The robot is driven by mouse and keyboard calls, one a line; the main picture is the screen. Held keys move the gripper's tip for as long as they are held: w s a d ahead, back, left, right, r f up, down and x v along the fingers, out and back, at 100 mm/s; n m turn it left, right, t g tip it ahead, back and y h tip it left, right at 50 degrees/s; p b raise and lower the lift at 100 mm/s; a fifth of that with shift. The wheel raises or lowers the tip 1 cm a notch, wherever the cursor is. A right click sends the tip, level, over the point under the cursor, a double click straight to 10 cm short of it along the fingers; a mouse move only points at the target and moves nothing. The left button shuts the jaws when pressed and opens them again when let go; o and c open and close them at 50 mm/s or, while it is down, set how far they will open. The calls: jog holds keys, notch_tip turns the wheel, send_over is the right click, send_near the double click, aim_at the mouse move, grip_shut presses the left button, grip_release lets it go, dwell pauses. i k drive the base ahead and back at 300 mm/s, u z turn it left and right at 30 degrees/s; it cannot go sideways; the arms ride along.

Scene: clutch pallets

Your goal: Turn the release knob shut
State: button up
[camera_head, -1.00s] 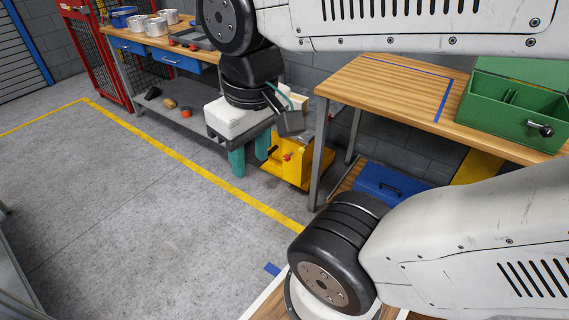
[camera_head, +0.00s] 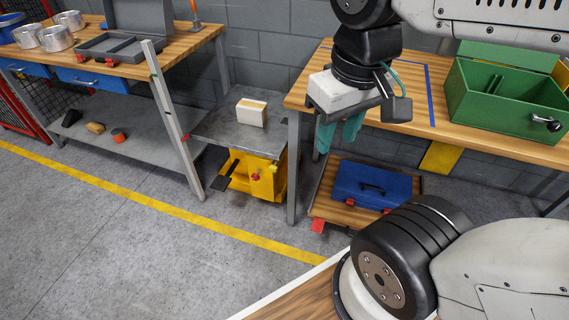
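A yellow unit (camera_head: 262,180) stands on the floor between two benches, under a grey metal top (camera_head: 222,126). My gripper (camera_head: 338,139), with a white body and teal fingers, hangs in front of the right bench, up and right of the yellow unit. Its fingers are apart with nothing seen between them.
A cream block (camera_head: 251,112) sits on the grey top. The right wooden bench (camera_head: 318,88) bears a green box (camera_head: 508,98); a blue toolbox (camera_head: 370,186) sits on its lower shelf. The floor (camera_head: 100,235) at left is clear.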

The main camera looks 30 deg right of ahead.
aim_at(256, 177)
jog(key=z, duration=0.35)
jog(key=i, duration=1.05)
jog(key=u, duration=0.2)
